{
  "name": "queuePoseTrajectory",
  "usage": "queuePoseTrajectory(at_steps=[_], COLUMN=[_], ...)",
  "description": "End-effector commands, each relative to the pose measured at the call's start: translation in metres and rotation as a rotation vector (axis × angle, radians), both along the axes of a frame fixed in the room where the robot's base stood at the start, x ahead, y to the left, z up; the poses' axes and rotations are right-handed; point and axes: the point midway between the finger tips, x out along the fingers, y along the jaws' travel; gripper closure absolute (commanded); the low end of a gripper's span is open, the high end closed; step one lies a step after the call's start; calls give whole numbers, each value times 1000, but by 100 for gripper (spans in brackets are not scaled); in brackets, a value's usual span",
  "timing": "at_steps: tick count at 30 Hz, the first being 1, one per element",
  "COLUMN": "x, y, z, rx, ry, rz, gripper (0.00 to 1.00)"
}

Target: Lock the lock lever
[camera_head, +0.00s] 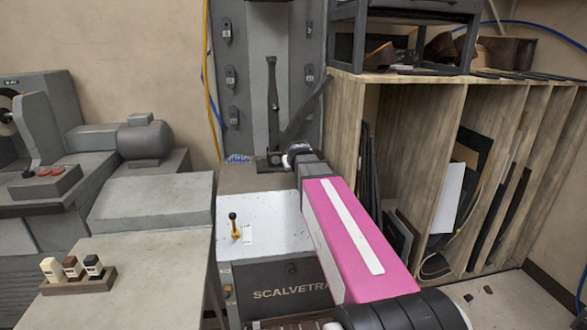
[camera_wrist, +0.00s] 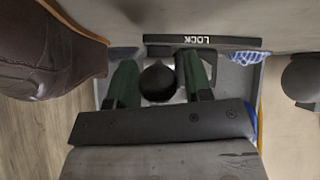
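A dark round knob (camera_wrist: 158,82) is in the middle of the wrist view, and I take it to be the end of the lock lever. A dark plate marked LOCK (camera_wrist: 200,40), upside down, lies just beyond it. My gripper (camera_wrist: 157,75) has its two green fingers apart, one on each side of the knob. Firm contact cannot be made out. In the head view my gripper (camera_head: 284,158) is at the foot of the grey machine column (camera_head: 247,75), and its fingertips and the knob are not clearly visible there.
A brown shoe (camera_wrist: 48,50) is close on the left in the wrist view. A dark upright bar (camera_head: 272,85) and a slanted bar (camera_head: 306,108) stand behind my gripper. A small yellow lever (camera_head: 235,228) is on the white panel. Wooden shelving (camera_head: 395,95) stands on the right.

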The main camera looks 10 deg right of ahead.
Motion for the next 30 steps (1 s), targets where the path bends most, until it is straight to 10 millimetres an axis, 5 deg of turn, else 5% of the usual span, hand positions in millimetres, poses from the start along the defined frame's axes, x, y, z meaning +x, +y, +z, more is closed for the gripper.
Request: queuePoseTrajectory(at_steps=[12, 30], x=[-6, -73], y=[-1, 0], z=[4, 67], rx=[-2, -1], ry=[-1, -2], rz=[-1, 0], gripper=[44, 44])
